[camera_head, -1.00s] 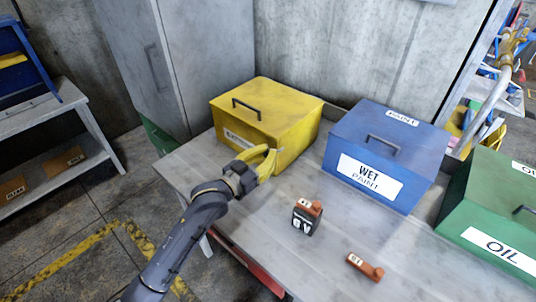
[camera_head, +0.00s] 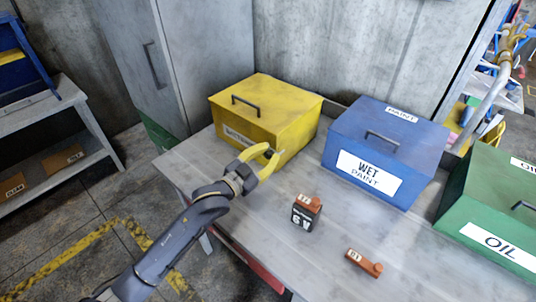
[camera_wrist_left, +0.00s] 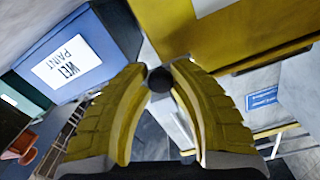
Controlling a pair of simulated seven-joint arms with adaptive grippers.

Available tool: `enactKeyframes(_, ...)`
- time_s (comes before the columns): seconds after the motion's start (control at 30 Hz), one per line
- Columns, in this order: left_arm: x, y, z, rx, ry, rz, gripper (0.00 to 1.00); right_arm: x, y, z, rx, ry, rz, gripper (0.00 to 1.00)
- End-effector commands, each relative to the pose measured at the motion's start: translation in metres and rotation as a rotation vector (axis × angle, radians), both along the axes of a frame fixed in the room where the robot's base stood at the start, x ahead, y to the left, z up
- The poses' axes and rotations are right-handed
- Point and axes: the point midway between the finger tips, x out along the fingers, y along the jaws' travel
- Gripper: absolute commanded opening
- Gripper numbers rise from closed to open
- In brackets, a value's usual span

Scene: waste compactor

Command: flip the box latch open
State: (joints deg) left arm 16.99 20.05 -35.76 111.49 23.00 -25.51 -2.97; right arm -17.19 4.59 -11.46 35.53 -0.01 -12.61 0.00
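The yellow box (camera_head: 290,126) stands at the back left of the table, its lid down and a dark handle on top. A small dark round knob (camera_head: 268,154), perhaps its latch, shows at the front near the right corner. My left gripper (camera_head: 273,153) is at this front face, its yellow fingers spread apart. In the left wrist view the dark knob (camera_wrist_left: 160,80) lies between the fingertips; I cannot tell whether they touch it. The box (camera_wrist_left: 240,35) fills the top right there. I do not see my right gripper.
A blue wet paint box (camera_head: 385,150) and a green oil box (camera_head: 495,215) stand to the right. A small black and orange block (camera_head: 305,213) and an orange piece (camera_head: 364,263) lie on the table (camera_head: 330,255). A grey cabinet (camera_head: 160,60) is behind left.

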Motion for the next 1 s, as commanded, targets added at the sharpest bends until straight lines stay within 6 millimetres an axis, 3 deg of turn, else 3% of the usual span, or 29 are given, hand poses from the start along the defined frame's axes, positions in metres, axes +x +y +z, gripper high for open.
enactKeyframes(0.03, 0.0, 0.0, 0.0, 0.001, 0.001, 0.0, 0.25, 0.0, 0.0, 0.0, 0.0, 0.0, 0.0, 0.0)
enactKeyframes(0.23, 0.001, 0.001, -0.001, 0.001, 0.001, 0.002, 0.46, 0.0, 0.0, 0.0, 0.0, 0.0, 0.0, 0.0)
enactKeyframes(0.57, -0.003, 0.004, -0.002, 0.002, 0.003, 0.002, 0.46, 0.0, -0.001, 0.0, -0.001, 0.0, 0.0, 0.0)
enactKeyframes(1.0, -0.057, 0.047, -0.002, 0.005, 0.002, 0.002, 0.46, 0.0, 0.0, 0.0, 0.0, 0.0, 0.0, 0.0)
